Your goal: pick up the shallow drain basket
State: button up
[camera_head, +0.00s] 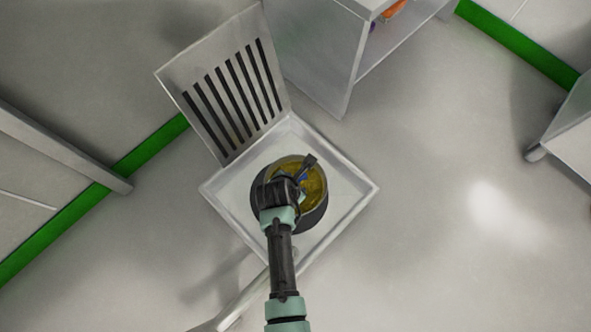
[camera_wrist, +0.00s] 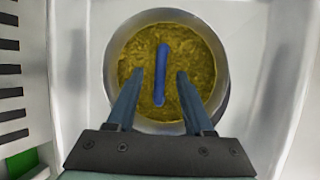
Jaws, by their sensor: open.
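The shallow drain basket appears to be the round, mottled yellow-gold piece (camera_wrist: 201,62) with a blue bar handle (camera_wrist: 161,58) across its middle. It sits inside a round grey rim (camera_wrist: 222,70). In the head view the yellow piece (camera_head: 316,188) is partly hidden by my gripper and arm. My gripper (camera_wrist: 160,73) is open above it, its fingers on either side of the blue bar with gaps showing. I cannot tell how high the fingertips are above the bar.
The round piece is in a square pale basin (camera_head: 356,204) with raised edges. A slotted panel (camera_head: 186,88) adjoins its upper left side. A grey cabinet (camera_head: 318,50) stands close at the top. The floor to the right is clear.

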jog(key=shift+b+x, duration=0.6)
jog(key=shift+x, duration=0.6)
grip_shut()
jog(key=shift+a+r, duration=0.1)
dwell(0.4)
